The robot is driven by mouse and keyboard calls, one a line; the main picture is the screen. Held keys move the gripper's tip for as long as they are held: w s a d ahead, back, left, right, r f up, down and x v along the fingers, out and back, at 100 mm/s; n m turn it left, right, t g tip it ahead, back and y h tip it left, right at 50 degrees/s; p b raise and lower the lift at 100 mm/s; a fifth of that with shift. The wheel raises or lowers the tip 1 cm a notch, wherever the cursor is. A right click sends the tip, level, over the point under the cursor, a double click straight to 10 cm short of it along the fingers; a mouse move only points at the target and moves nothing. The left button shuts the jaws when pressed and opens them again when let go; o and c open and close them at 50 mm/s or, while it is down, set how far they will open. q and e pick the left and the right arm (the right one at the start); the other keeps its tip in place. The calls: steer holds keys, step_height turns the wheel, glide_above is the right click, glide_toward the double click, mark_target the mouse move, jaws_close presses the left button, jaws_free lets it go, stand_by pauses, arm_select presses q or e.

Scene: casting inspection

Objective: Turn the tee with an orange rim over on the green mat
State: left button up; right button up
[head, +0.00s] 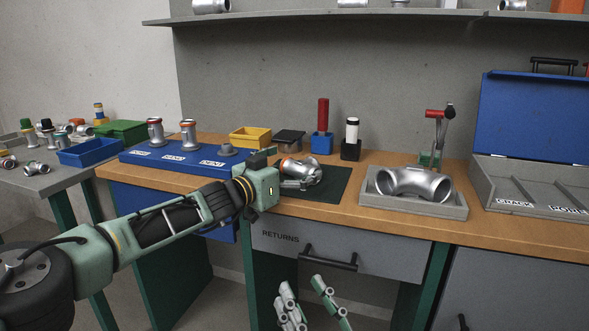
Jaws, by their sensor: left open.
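The tee with an orange rim (303,169) is a silvery pipe fitting lying on the dark green mat (337,190). Its orange rim faces left, towards my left gripper. My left gripper (291,170) is open at the tee, with one finger behind its left end and one in front of it. The gripper body hides part of the mat, and I cannot tell whether the fingers touch the tee. My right gripper (308,299) is low in front of the bench, with its fingers apart and nothing between them.
Left of the mat, a blue stand (136,157) holds two upright tees (188,134) and a grey fitting (227,151). A grey tray (385,201) with a large elbow (412,183) stands right of the mat. Tool holders (351,151) and a yellow bin (250,137) stand behind.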

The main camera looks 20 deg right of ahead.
arm_select(q)
step_height(320, 180, up, 10)
stand_by(0.3)
steer(key=shift+f, duration=0.15)
